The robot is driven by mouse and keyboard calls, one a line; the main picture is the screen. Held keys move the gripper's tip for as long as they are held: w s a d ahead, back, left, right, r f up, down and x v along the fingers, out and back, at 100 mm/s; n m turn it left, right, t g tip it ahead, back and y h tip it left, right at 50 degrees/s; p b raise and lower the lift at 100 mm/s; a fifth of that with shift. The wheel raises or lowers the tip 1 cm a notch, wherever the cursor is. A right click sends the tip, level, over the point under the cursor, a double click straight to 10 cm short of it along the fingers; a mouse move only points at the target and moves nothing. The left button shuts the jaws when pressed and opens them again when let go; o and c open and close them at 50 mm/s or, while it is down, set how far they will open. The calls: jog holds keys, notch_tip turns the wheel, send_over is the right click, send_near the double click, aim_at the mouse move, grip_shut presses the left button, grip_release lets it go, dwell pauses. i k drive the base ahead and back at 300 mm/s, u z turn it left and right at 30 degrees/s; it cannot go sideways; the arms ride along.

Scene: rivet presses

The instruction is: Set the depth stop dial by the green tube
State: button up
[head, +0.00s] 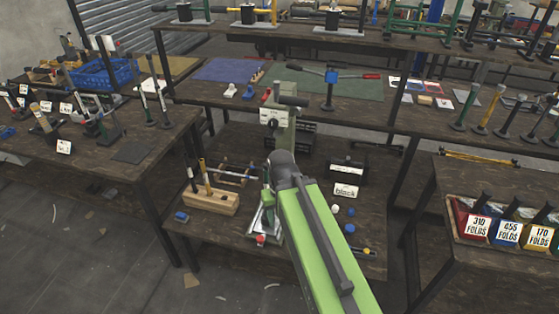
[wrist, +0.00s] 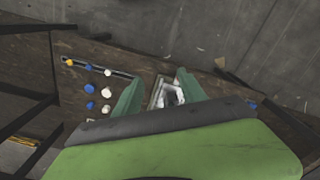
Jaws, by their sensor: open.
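A grey-green press (head: 285,125) stands at the middle of the bench, partly behind my arm; I cannot make out a depth stop dial on it. A green upright tube (head: 465,106) stands on the right bench beside a yellow one; other green posts show elsewhere, so I cannot tell which is the task's tube. My gripper (head: 268,200) is low in front of the press, over the lower shelf. In the wrist view its two green fingers (wrist: 157,82) are apart and empty, with a pale tray (wrist: 158,97) holding whitish bits below and between them.
A wooden block (head: 211,202) with upright tools is left of my gripper on the shelf. Blue and white balls (wrist: 90,88) lie left of the fingers in the wrist view. Labelled bins (head: 478,228) stand at the right. The floor (head: 100,250) at the front left is mostly clear.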

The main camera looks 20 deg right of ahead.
aim_at(273, 125)
jog(key=u, duration=5.3)
jog(key=i, duration=0.1)
jog(key=z, duration=2.75)
jog(key=k, duration=1.35)
jog(key=z, duration=0.6)
jog(key=i, duration=1)
jog(key=u, duration=0.05)
